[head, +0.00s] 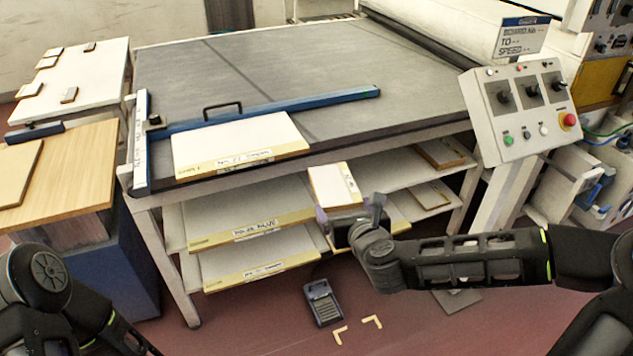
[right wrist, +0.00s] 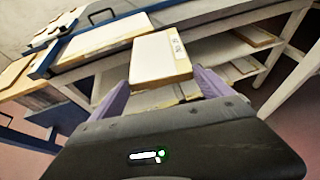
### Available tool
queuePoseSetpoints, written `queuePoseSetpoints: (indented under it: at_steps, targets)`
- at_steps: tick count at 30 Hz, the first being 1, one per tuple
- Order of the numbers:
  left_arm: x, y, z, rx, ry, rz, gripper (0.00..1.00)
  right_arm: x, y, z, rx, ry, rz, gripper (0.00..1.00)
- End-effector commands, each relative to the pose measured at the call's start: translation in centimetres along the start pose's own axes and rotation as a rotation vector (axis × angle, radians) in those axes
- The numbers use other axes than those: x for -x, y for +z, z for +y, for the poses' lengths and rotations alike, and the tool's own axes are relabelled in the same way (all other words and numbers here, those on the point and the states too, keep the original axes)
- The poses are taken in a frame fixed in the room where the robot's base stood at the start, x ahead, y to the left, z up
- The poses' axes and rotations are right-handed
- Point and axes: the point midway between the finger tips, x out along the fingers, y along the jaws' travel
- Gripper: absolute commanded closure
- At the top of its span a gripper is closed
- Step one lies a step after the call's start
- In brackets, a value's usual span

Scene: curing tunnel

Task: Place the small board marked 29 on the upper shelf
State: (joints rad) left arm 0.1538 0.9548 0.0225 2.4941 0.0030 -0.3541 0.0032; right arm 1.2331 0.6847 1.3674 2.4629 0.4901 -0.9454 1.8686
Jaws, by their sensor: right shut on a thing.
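My right gripper (head: 345,213) is shut on a small white board (head: 333,186) with wooden-coloured edges. In the right wrist view the board (right wrist: 158,58) sits between the two purple fingers (right wrist: 163,88), white face up, with a small label whose number I cannot read. The gripper holds it in front of the rack under the grey table. The upper shelf (head: 385,168) is behind and beside the board, partly hidden by it. A large labelled board (head: 235,208) lies on its left part and a smaller board (head: 440,153) at its right. My left gripper is out of the picture.
A lower shelf (head: 405,204) holds another large board (head: 258,262) and a small one (head: 429,196). The table edge (head: 330,153) overhangs the shelves. A control box (head: 520,110) stands at right; a grey device (head: 322,302) lies on the floor.

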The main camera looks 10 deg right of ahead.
Motion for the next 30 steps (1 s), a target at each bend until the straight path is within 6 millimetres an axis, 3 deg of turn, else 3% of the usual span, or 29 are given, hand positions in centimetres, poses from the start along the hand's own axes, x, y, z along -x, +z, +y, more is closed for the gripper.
queuePoseSetpoints:
  at_steps: [11, 17, 23, 30]
  targets:
    - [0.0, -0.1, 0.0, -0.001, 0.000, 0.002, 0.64, 0.0, 0.0, 0.0, 0.000, 0.000, -0.001, 0.60]
    - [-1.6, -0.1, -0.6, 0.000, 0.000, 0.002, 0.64, -1.4, -1.4, -0.4, -0.001, 0.003, 0.000, 0.60]
    - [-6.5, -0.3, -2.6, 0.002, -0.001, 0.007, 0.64, -6.2, -5.6, -2.3, 0.003, 0.014, -0.001, 0.60]
    - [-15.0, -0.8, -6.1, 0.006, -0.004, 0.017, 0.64, -14.8, -13.3, -6.8, 0.015, 0.044, -0.001, 0.60]
